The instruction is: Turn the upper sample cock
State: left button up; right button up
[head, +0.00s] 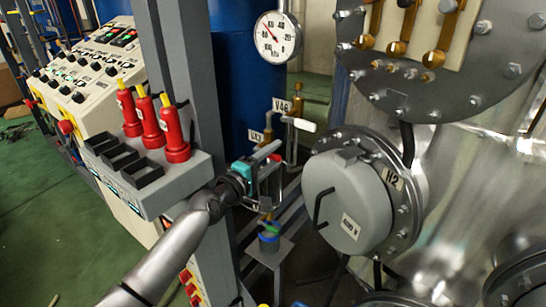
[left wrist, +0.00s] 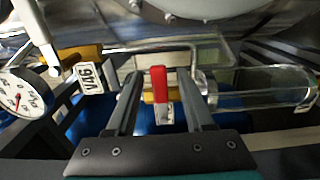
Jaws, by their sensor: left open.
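My left gripper (head: 273,158) reaches in from the left, beside the sample piping in front of the blue column. In the left wrist view its two fingers (left wrist: 160,78) are open. A small cock with a red handle (left wrist: 158,84) shows between the fingers, with a gap on each side; I cannot tell whether anything touches. Brass fittings lie behind it. In the head view the gripper largely hides this cock.
A clear glass cylinder (left wrist: 265,90) lies right of the fingers in the wrist view. A small jar (head: 268,238) stands on a shelf below. A grey hatch (head: 340,190), a dial gauge (head: 278,37) and red bottles (head: 174,135) in a rack surround the narrow space.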

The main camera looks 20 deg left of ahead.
pick_arm(q)
jog(key=shift+w, duration=0.1)
jog(key=shift+c, duration=0.3)
grip_shut()
dwell(1.1)
